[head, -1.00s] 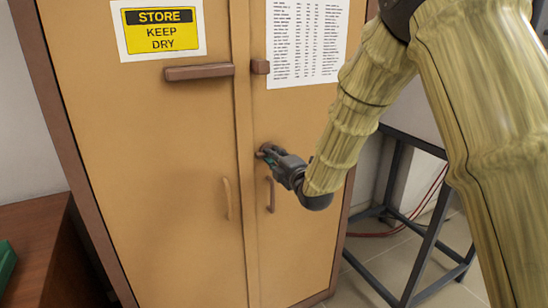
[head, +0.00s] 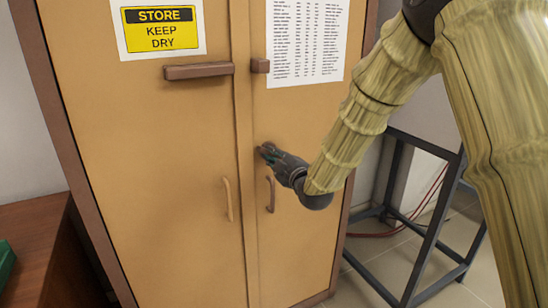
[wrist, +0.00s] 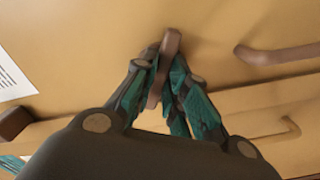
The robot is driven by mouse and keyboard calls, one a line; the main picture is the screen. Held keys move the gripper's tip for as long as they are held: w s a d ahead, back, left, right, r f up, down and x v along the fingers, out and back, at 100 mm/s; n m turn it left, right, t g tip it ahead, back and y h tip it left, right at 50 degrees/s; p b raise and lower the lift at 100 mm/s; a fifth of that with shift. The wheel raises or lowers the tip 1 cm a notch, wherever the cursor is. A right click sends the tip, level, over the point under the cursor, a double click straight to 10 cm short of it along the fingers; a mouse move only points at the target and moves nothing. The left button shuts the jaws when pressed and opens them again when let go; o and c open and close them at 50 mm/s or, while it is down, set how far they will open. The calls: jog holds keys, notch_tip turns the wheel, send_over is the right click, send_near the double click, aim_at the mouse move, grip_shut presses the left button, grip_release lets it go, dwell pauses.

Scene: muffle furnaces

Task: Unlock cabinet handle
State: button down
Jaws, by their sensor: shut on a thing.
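The tan cabinet (head: 160,130) has two closed doors. A small brown lock handle (wrist: 170,44) is on the right door, above that door's curved brown pull (head: 271,194). My gripper (head: 264,150) is at the lock handle, and its body hides most of it in the head view. In the wrist view, my gripper (wrist: 163,80) has its teal-padded fingers shut on the handle, one on each side. The handle is slightly tilted in that view, its upper end showing beyond the fingertips.
A long brown bar (head: 199,71) and a small brown block (head: 260,66) sit higher on the doors. The left door has a tan pull (head: 227,199). A dark metal stand (head: 425,240) is at the right, and a brown table (head: 45,245) at the left.

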jog(key=m, duration=0.6)
jog(key=shift+m, duration=0.3)
jog(key=m, duration=0.5)
jog(key=shift+m, duration=0.4)
jog(key=c, duration=1.4)
grip_release()
jog(key=shift+c, duration=0.2)
jog(key=shift+s, duration=0.1)
jog(key=v, duration=1.1)
jog(key=shift+s+d, duration=0.25)
jog(key=shift+s, duration=0.1)
